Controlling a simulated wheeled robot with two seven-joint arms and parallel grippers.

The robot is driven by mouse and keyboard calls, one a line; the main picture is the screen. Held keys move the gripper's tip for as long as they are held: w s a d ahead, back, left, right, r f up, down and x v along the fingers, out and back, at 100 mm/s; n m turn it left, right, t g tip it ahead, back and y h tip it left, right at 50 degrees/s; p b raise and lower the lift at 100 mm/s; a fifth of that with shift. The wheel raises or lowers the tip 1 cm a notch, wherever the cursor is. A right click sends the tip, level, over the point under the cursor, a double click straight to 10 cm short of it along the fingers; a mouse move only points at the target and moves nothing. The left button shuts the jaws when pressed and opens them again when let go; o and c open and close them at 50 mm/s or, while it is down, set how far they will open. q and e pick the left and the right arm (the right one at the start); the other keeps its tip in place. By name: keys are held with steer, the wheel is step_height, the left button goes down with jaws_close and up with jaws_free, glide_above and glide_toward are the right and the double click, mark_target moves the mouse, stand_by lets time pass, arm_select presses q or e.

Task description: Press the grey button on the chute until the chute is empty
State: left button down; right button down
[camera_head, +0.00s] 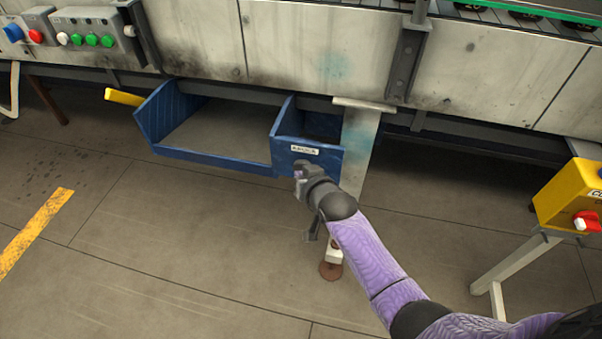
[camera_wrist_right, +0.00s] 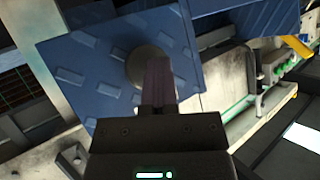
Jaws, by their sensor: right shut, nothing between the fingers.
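The blue chute (camera_head: 222,164) hangs under the conveyor in the head view. Its wide left bay shows a bare grey surface with no bottles on it. Its narrow right section has a blue front with a white label (camera_head: 304,150); its inside is dark. My right gripper (camera_head: 300,170) is shut and empty at the lower part of that front. In the right wrist view, the shut fingers (camera_wrist_right: 158,68) overlap a round grey button (camera_wrist_right: 141,63) on the blue face. I cannot tell whether they touch it. The button is hidden in the head view. My left gripper is not in view.
The conveyor's worn metal side (camera_head: 320,45) runs above the chute. A grey control box (camera_head: 92,30) with coloured buttons is at upper left. A yellow box (camera_head: 572,195) with a red switch stands on a post at right. The floor in front is clear.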

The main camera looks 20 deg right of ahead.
steer(key=shift+s+a+p, duration=0.35)
steer(key=shift+s+p, duration=0.15)
steer(key=shift+s, duration=0.05)
steer(key=shift+s+a+p, duration=0.35)
steer(key=shift+s+p, duration=0.1)
steer(key=shift+s, duration=0.1)
steer(key=s+a+p, duration=0.1)
steer(key=s, duration=0.1)
steer(key=s+a+p, duration=0.1)
steer(key=s+p, duration=0.1)
steer(key=shift+a, duration=0.4)
